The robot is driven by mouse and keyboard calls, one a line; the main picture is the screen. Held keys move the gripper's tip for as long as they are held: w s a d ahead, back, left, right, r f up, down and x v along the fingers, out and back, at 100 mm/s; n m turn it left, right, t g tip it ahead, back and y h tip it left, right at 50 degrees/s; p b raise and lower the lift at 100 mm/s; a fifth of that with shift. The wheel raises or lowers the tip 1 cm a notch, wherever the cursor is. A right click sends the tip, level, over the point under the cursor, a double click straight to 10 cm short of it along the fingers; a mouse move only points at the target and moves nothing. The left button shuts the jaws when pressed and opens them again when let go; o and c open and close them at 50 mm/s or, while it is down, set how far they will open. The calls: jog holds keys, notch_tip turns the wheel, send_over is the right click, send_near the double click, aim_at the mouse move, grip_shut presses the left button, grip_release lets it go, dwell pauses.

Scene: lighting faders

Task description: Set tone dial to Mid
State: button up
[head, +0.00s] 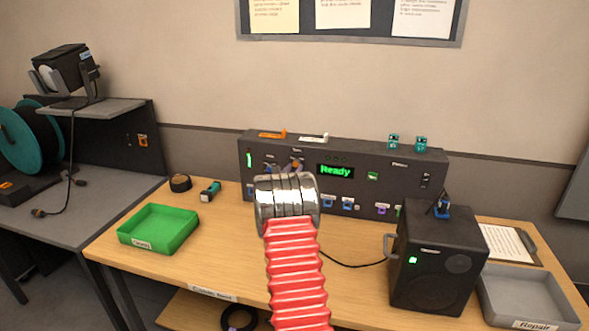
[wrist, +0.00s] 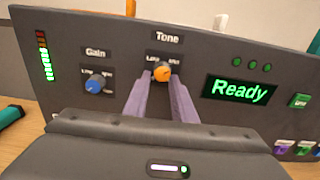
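The tone dial (wrist: 162,73) is an orange knob under the "Tone" label on the dark panel (wrist: 225,55). In the wrist view its marks read "Low" at left and "Mid" or similar at right; the small print is blurred. The tone dial also shows in the head view (head: 297,166), just above my arm. My gripper (wrist: 162,76) has its two purple fingers on either side of the dial, with a gap between them. Whether they touch it is unclear. In the head view my silver wrist and red arm hide the fingers.
A blue gain dial (wrist: 95,86) sits left of the tone dial. A green "Ready" display (wrist: 238,90) is to its right. A black speaker (head: 437,258) and grey tray (head: 522,287) stand at right. A green tray (head: 158,229) is at left on the wooden table.

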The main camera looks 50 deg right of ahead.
jog(key=o, duration=0.4)
jog(key=shift+r, duration=0.15)
jog(key=shift+c, duration=0.2)
jog(key=shift+r, duration=0.15)
jog(key=shift+a, duration=0.1)
jog(key=v, duration=1.3)
jog(key=shift+a, duration=0.25)
jog(key=shift+s, duration=0.15)
